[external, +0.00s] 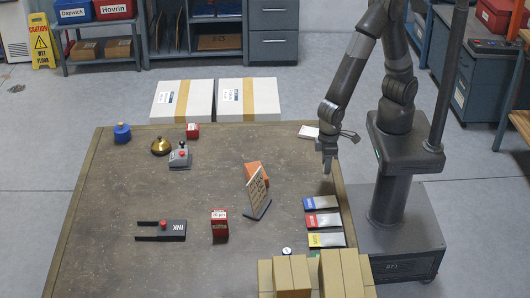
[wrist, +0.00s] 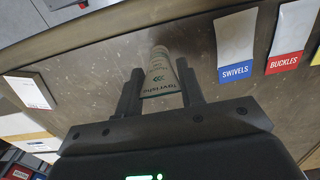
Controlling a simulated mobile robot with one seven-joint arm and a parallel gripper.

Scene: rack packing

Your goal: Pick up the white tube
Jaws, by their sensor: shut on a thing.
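The white tube (wrist: 160,85) has green print and shows in the wrist view between the two fingers of my gripper (wrist: 160,78). The fingers are shut on its sides, and its far end reaches past the fingertips. In the external view my gripper (external: 327,168) points down over the right part of the table. I cannot make out the tube there, and the height of the gripper above the table is hard to tell.
Label cards lie near the table's right edge: blue "SWIVELS" (wrist: 235,72), red "BUCKLES" (wrist: 286,60) and yellow (external: 326,240). Cardboard boxes (external: 291,274) stand at the front.

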